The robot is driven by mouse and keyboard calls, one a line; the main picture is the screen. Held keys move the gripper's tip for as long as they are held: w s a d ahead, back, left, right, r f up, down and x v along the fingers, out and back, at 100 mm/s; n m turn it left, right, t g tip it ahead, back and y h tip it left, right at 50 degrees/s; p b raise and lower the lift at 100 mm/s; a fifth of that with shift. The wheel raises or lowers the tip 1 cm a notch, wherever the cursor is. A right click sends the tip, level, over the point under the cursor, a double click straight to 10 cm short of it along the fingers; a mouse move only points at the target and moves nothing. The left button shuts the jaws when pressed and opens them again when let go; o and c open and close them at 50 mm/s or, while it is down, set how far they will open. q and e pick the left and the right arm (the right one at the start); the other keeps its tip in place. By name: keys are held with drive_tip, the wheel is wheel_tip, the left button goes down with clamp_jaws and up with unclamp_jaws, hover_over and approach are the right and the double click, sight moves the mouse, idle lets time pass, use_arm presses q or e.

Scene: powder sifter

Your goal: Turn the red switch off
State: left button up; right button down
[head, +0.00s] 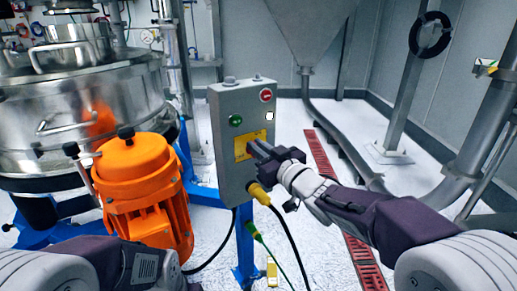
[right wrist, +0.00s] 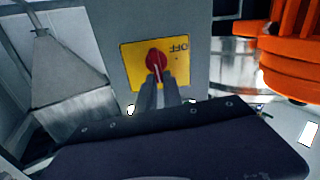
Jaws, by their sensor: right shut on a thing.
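The red switch (right wrist: 155,58) is a round knob with a white mark on a yellow plate (right wrist: 130,54), and it shows in the right wrist view. The word OFF reads upside down on the plate, up and to the right of the knob. The white mark points down in that view, not at OFF. My right gripper (right wrist: 159,78) is shut on the red switch. In the head view my right gripper (head: 258,150) reaches the yellow plate (head: 241,152) from the right and hides the switch. My left arm shows at the bottom left; its gripper is out of view.
The grey control box (head: 229,183) also carries a green button (head: 236,121) and a red button (head: 266,95). A yellow plug (head: 258,193) with a black cable hangs below. An orange motor (head: 143,185) and steel sifter (head: 75,110) stand left. Floor to the right is partly open.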

drive_tip(key=n+b, duration=0.1)
drive_tip(key=n, duration=0.1)
drive_tip(key=a+n+b, duration=0.1)
drive_tip(key=n+b, duration=0.1)
drive_tip(key=n, duration=0.1)
drive_tip(key=f+n+b, duration=0.1)
drive_tip(key=n+b, duration=0.1)
drive_tip(key=n, duration=0.1)
drive_tip(key=shift+s+a, duration=0.15)
drive_tip(key=shift+s, duration=0.25)
drive_tip(key=n+b, duration=0.1)
drive_tip(key=n, duration=0.1)
drive_tip(key=f+n+b, duration=0.1)
drive_tip(key=n+b, duration=0.1)
drive_tip(key=shift+s+a, duration=0.1)
drive_tip(key=shift+a, duration=0.1)
drive_tip(key=shift+f+n+b, duration=0.15)
drive_tip(key=shift+n+b, duration=0.55)
drive_tip(key=shift+n, duration=0.5)
drive_tip(key=shift+f+n+b, duration=0.15)
drive_tip(key=shift+n+b, duration=0.5)
drive_tip(key=shift+n, duration=0.55)
drive_tip(key=c, duration=1.5)
unclamp_jaws()
drive_tip(key=shift+s+r, duration=0.1)
drive_tip(key=shift+s, duration=0.05)
